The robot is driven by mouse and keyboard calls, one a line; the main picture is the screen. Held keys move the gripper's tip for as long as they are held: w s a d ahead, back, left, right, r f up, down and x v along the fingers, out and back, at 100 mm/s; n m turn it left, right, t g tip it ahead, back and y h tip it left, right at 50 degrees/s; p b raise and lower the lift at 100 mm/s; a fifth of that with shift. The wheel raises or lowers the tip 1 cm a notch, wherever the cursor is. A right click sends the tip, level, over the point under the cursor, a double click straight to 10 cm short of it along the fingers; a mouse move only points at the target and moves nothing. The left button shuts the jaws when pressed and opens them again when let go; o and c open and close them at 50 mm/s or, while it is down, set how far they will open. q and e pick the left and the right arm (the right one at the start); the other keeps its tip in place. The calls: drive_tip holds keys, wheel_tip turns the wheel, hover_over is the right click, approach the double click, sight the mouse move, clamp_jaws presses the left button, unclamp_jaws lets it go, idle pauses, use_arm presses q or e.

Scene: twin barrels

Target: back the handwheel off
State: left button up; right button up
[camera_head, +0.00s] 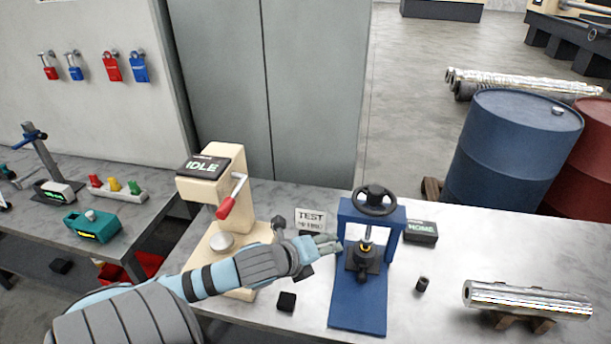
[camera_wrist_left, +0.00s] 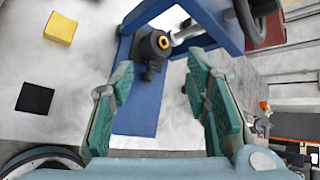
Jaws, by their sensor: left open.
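The black handwheel (camera_head: 375,200) tops the blue press frame (camera_head: 358,305) on the bench. It also shows at the top right of the left wrist view (camera_wrist_left: 248,18). Below it, a metal screw (camera_head: 367,236) points down at a black block with a yellow ring (camera_head: 366,256); I cannot tell whether they touch. My left gripper (camera_head: 328,244) is open and empty, just left of the press and lower than the handwheel. In the left wrist view its green fingers (camera_wrist_left: 155,95) stand apart, with the press beyond them. My right gripper is not in view.
A cream machine reading IDLE (camera_head: 202,168) with a red lever stands left of the press. A TEST sign (camera_head: 311,220) and a box reading HOME (camera_head: 421,232) stand behind. A black cube (camera_head: 287,301), a small dark cylinder (camera_head: 422,284) and a metal bar (camera_head: 530,300) lie on the bench.

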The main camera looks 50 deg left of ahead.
use_arm(q)
drive_tip(key=s+d+f+n+g, duration=0.2)
drive_tip(key=s+f+n+g, duration=0.1)
drive_tip(key=s+f+n, duration=0.4)
wheel_tip(320, 180, down, 3)
drive_tip(key=n, duration=0.3)
drive_tip(key=shift+s+d+r, duration=0.2)
drive_tip(key=shift+s, duration=0.15)
